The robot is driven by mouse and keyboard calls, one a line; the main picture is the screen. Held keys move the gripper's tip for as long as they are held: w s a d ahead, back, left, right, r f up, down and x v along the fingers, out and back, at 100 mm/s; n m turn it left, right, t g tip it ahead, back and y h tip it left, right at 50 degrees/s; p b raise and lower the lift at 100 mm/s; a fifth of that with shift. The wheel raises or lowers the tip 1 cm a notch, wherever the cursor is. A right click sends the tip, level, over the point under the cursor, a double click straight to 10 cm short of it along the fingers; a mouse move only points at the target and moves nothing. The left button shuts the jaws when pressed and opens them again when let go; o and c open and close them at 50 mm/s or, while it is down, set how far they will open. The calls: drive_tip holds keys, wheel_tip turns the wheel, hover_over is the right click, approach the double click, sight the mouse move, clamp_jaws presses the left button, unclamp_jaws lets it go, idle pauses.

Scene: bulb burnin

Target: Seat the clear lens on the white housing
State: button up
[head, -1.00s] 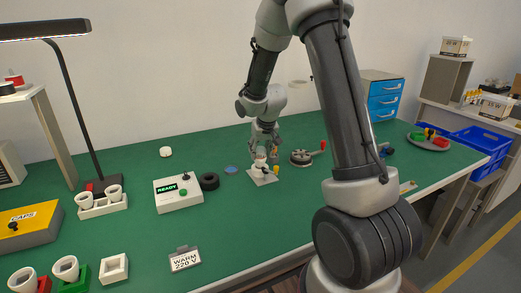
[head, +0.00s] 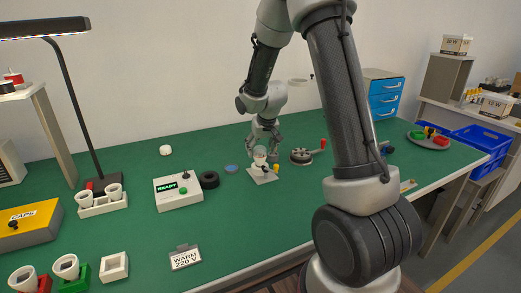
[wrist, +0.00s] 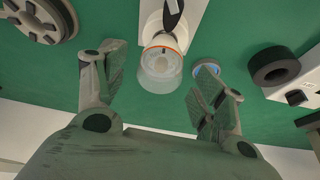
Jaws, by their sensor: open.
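The clear lens (wrist: 160,72) is a translucent cup at the end of the white housing (wrist: 156,28), against an orange ring, in the wrist view. The two look roughly in line; I cannot tell whether the lens is fully down. In the head view the lens (head: 259,152) tops the small white assembly on a pale plate (head: 264,179). My gripper (head: 265,136) is just above it. In the wrist view its two fingers are spread wide on either side of the lens, with gaps on both sides and nothing held.
A black ring (head: 209,180) and a blue disc (head: 231,168) lie left of the plate, near a white READY box (head: 179,191). A round metal fixture with a red-knobbed lever (head: 302,156) stands close on the right.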

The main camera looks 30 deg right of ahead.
drive_tip(key=v, duration=1.1)
drive_tip(key=shift+s, duration=0.1)
drive_tip(key=s+r, duration=0.3)
drive_tip(key=s, duration=0.7)
drive_tip(key=s+r, duration=0.3)
drive_tip(key=s, duration=0.7)
drive_tip(key=s+a+r+n, duration=0.1)
drive_tip(key=s+r, duration=0.3)
drive_tip(key=s, duration=0.6)
